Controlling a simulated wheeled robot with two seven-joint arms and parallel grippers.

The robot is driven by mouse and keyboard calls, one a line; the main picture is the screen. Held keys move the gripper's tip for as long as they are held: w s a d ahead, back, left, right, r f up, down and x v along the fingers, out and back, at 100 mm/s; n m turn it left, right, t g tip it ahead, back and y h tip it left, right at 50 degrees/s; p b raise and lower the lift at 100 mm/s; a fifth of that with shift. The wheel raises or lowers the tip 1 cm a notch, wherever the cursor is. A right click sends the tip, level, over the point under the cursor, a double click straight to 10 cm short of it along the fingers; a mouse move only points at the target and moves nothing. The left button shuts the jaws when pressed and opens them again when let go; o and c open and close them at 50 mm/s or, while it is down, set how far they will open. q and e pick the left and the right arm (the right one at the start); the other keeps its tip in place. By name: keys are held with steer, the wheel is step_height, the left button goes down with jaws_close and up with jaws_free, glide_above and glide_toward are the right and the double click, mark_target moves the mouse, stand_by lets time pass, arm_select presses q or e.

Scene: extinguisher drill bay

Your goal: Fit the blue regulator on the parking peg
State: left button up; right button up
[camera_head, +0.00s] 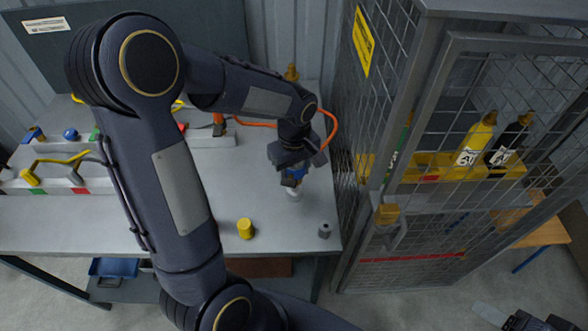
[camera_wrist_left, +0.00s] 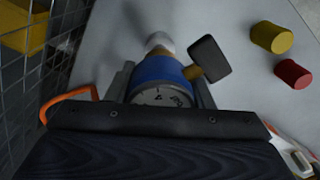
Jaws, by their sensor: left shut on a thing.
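My left gripper (camera_head: 291,163) is over the right part of the bench, shut on the blue regulator (camera_head: 296,172). In the left wrist view the regulator's blue body (camera_wrist_left: 156,70) sits between the fingers, with its dial towards the camera and a black knob (camera_wrist_left: 210,62) on a brass stem at its right. A white rounded piece (camera_head: 294,194) shows below the regulator; I cannot tell whether it belongs to it or to the bench. A short grey cylinder (camera_head: 325,231), possibly the parking peg, stands near the bench's front right corner. A dark part, perhaps my right gripper (camera_head: 535,322), is cut off at bottom right.
A yellow cylinder (camera_head: 245,229) stands near the bench's front edge; a red cylinder (camera_wrist_left: 293,73) is beside it in the wrist view. An orange hose (camera_head: 333,128) loops behind the gripper. The mesh cage (camera_head: 385,110) stands close on the right. Bench around the grey cylinder is clear.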

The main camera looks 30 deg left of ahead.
arm_select(q)
steer(key=shift+f, duration=0.1)
stand_by(0.3)
steer(key=shift+f+b, duration=1)
steer(key=shift+f, duration=0.05)
steer(key=shift+f+b, duration=0.7)
steer(key=shift+f, duration=0.1)
stand_by(0.8)
steer(key=o, duration=1.1)
